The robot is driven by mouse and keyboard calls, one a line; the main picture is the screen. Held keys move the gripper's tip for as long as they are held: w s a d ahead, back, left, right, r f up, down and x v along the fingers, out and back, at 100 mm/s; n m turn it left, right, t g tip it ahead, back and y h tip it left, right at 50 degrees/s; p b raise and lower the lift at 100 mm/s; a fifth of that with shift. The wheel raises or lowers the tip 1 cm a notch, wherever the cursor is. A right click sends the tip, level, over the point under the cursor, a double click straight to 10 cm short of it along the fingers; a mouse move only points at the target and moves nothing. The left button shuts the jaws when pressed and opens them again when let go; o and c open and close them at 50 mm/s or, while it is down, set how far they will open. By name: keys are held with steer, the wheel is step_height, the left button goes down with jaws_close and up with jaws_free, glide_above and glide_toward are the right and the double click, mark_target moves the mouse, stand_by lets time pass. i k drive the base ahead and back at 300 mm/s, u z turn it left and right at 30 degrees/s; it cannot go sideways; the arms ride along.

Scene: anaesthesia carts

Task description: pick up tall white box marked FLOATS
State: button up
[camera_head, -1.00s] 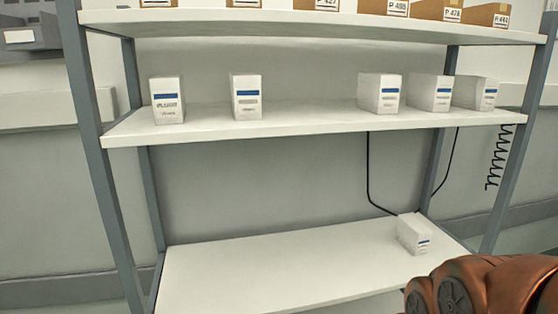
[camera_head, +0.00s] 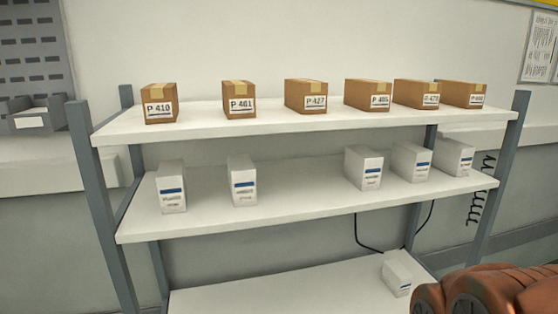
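Several white boxes with blue bands stand upright on the middle shelf (camera_head: 300,197). Two are at the left: one white box (camera_head: 171,180) at the far left and another white box (camera_head: 242,177) beside it. Three more are grouped at the right: a white box (camera_head: 364,168), a white box (camera_head: 411,162) and a white box (camera_head: 455,158). One more white box (camera_head: 397,273) is on the bottom shelf at the right. The print is too small to tell which is marked FLOATS. My gripper is not in view; only a copper-coloured part of my arm shows at the lower right.
Brown cartons, among them the one marked P 410 (camera_head: 160,103), line the top shelf (camera_head: 205,115). Grey rack posts (camera_head: 105,210) flank the shelves. A black cable hangs behind. The middle shelf has a wide gap between its two groups, and the bottom shelf (camera_head: 270,290) is mostly bare.

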mark_target(409, 160)
steer(key=u, duration=0.05)
steer(key=k, duration=0.5)
steer(key=u, duration=1.7)
steer(key=i, duration=1.25)
steer(key=z, duration=2.35)
